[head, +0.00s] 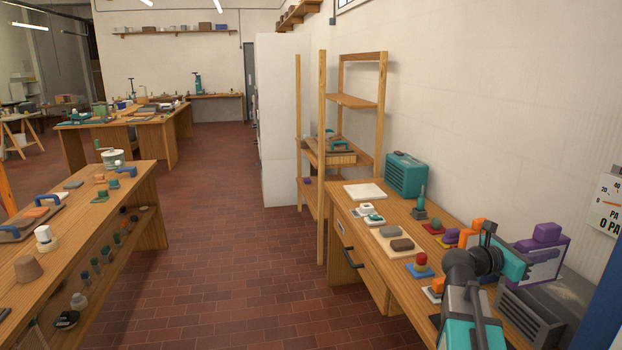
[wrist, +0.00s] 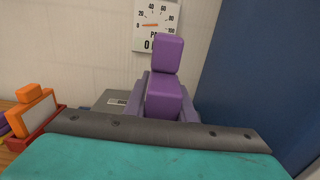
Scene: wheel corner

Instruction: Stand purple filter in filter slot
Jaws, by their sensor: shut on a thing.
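The purple filter (head: 547,233) is a pale panel in a purple frame with a blocky purple grip on top. It is roughly upright and also shows in the wrist view (wrist: 165,95). My gripper (head: 520,265) is shut on it, at the right end of the bench. The gripper's teal and grey body fills the bottom of the wrist view and hides the filter's lower part. A grey ribbed housing (head: 530,322), which looks like the filter slot, stands below the filter in the head view. Its opening is hidden, and I cannot tell whether the filter touches it.
An orange filter (wrist: 34,112) stands in a red holder left of the purple one. A dial sign (wrist: 158,25) hangs on the wall behind, and a blue panel (wrist: 243,85) closes the right side. Several small objects crowd the wooden bench (head: 350,213).

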